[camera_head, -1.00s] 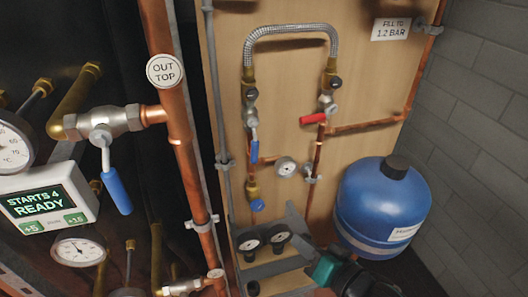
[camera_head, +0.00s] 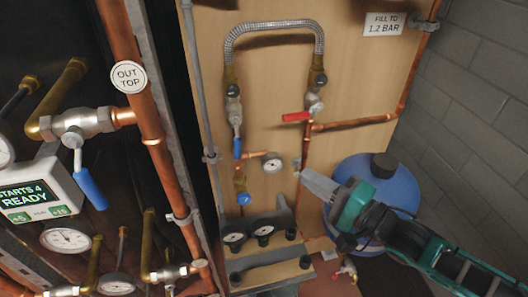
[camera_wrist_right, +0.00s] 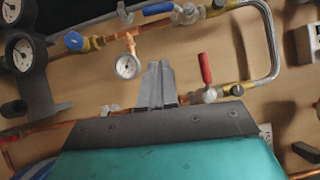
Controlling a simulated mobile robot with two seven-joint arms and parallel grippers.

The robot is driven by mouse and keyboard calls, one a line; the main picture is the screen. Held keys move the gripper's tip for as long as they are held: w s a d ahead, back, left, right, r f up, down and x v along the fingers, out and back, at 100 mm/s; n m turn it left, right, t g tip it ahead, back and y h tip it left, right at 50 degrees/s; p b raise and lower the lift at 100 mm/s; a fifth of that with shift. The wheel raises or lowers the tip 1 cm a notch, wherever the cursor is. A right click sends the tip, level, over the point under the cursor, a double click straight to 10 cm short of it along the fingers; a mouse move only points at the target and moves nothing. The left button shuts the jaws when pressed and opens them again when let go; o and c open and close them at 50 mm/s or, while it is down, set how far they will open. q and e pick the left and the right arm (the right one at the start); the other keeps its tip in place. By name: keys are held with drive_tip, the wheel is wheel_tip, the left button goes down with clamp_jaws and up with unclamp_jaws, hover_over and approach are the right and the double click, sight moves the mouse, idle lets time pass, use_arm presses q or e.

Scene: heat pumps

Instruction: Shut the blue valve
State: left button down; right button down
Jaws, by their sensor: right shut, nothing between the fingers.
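A small blue lever (camera_head: 237,148) hangs down, in line with its pipe, on the left leg of the braided hose loop (camera_head: 275,28) on the wooden board. A larger blue lever (camera_head: 90,188) hangs down from the valve near the "OUT TOP" label. My right gripper (camera_head: 304,176) is shut and empty, right of and a little below the small blue lever, apart from it. In the right wrist view its closed fingers (camera_wrist_right: 157,70) point at the board, between a round gauge (camera_wrist_right: 127,66) and a red lever (camera_wrist_right: 205,68).
The red lever (camera_head: 295,117) points left from the loop's right leg. A small gauge (camera_head: 272,162) and a blue knob (camera_head: 244,198) sit below the loop. A blue tank (camera_head: 395,188) stands behind my right arm. Two dark gauges (camera_head: 248,232) stand lower down.

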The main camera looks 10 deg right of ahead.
sight(237, 138)
use_arm(q)
drive_tip(key=shift+a, duration=0.15)
